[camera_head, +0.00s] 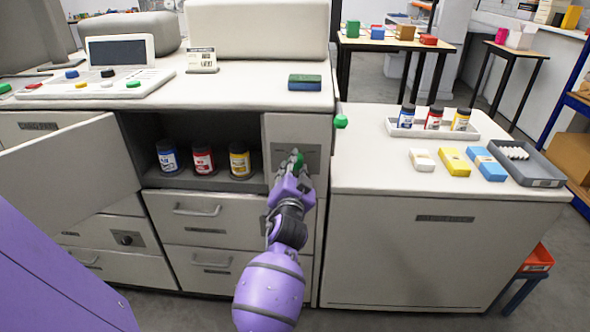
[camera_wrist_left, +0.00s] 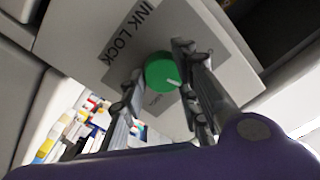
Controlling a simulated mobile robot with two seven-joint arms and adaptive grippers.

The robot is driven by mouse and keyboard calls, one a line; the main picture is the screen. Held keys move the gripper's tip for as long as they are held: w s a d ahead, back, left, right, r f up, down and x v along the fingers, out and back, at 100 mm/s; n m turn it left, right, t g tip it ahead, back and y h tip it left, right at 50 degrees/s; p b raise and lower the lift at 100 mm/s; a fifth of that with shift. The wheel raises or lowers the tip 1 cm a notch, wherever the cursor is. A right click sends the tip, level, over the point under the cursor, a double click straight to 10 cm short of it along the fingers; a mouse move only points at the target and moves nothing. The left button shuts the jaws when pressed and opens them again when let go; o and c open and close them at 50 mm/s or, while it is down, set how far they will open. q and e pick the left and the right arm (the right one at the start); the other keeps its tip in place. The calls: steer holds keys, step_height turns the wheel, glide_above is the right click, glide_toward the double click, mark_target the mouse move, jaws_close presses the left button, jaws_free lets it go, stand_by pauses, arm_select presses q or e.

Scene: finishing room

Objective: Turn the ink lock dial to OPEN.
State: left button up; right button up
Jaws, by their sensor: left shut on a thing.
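The ink lock dial is a round green knob on a grey plate (camera_wrist_left: 98,28) marked INK LOCK. In the left wrist view the dial (camera_wrist_left: 160,69) sits between my fingers, with a white pointer mark at its lower right side. A second label on the plate is mostly hidden, and I cannot read the dial's setting. In the head view the dial (camera_head: 298,158) is partly hidden behind my left gripper (camera_head: 296,166). My left gripper is shut on the dial, one finger on each side; it also shows in the left wrist view (camera_wrist_left: 158,85). My right gripper is not in view.
Left of the dial is an open compartment with blue (camera_head: 168,157), red (camera_head: 203,159) and yellow (camera_head: 239,160) jars; its door (camera_head: 65,165) stands open. A green knob (camera_head: 341,121) is at the right. The side counter (camera_head: 375,175) holds a tray (camera_head: 392,128) of bottles.

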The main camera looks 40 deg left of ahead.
arm_select(q)
steer(key=n, duration=0.3)
steer(key=shift+w+d+f+n, duration=0.1)
steer(key=shift+d+f+n, duration=0.2)
steer(key=shift+n, duration=0.1)
steer(key=shift+d+r+n+p, duration=0.15)
steer(key=shift+n+p, duration=0.5)
steer(key=shift+n, duration=0.95)
steer(key=shift+w+r, duration=0.1)
steer(key=o, duration=1)
steer(key=shift+r, duration=0.1)
steer(key=v, duration=1.2)
steer(key=shift+a, duration=0.2)
